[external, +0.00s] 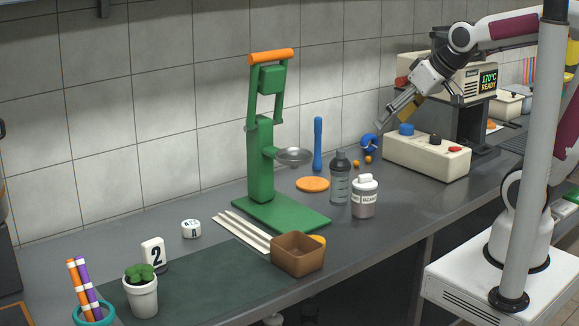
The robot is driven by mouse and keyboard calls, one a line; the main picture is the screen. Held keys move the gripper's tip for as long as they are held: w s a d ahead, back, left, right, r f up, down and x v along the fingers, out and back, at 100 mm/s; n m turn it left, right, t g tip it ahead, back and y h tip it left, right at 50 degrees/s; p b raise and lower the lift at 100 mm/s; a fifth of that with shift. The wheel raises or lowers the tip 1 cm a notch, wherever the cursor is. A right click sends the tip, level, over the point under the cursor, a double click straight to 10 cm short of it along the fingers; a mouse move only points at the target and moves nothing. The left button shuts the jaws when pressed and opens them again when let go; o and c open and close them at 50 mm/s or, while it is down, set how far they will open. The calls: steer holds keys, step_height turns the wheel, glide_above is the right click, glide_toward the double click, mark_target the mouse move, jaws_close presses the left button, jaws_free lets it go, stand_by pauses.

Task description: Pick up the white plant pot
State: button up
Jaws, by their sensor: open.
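The white plant pot (143,299) stands upright at the front left of the counter, with a green succulent (139,272) in it. It is on or beside the left end of the dark green mat. My gripper (383,118) is at the upper right, above the counter near the cream button box, far from the pot. It is open, and I see nothing held in it.
A teal cup (95,316) with striped sticks is left of the pot, and a "2" block (154,254) stands behind it. The green press (262,170), brown bin (298,256), bean jar (364,197) and shaker (340,180) stand between. The dark mat (215,280) is mostly clear.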

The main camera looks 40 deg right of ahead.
steer(key=w+a+n+t+y, duration=0.2)
steer(key=w+a+y, duration=0.1)
steer(key=w+a, duration=1.05)
steer(key=w+a+f+t+y, duration=0.1)
steer(key=w+a+f, duration=0.1)
steer(key=a, duration=0.8)
steer(key=w+a+f+y, duration=0.1)
steer(key=w+a+f, duration=0.15)
steer(key=a, duration=0.75)
steer(key=n+t+y, duration=0.2)
steer(key=t, duration=0.1)
glide_above(152, 283)
steer(key=w+d, duration=0.1)
steer(key=d, duration=0.5)
step_height(152, 283, down, 15)
steer(key=shift+n+t+y, duration=0.3)
steer(key=shift+n+t, duration=0.2)
steer(key=shift+t, duration=0.1)
steer(key=s+a+f, duration=0.1)
steer(key=s+f, duration=0.1)
steer(key=s+a+f, duration=0.1)
steer(key=s, duration=0.1)
steer(key=s+a+f, duration=0.1)
steer(key=s+f, duration=0.1)
steer(key=shift+f, duration=0.3)
steer(key=shift+x, duration=1.3)
steer(key=shift+w+d, duration=0.1)
steer(key=shift+w, duration=0.1)
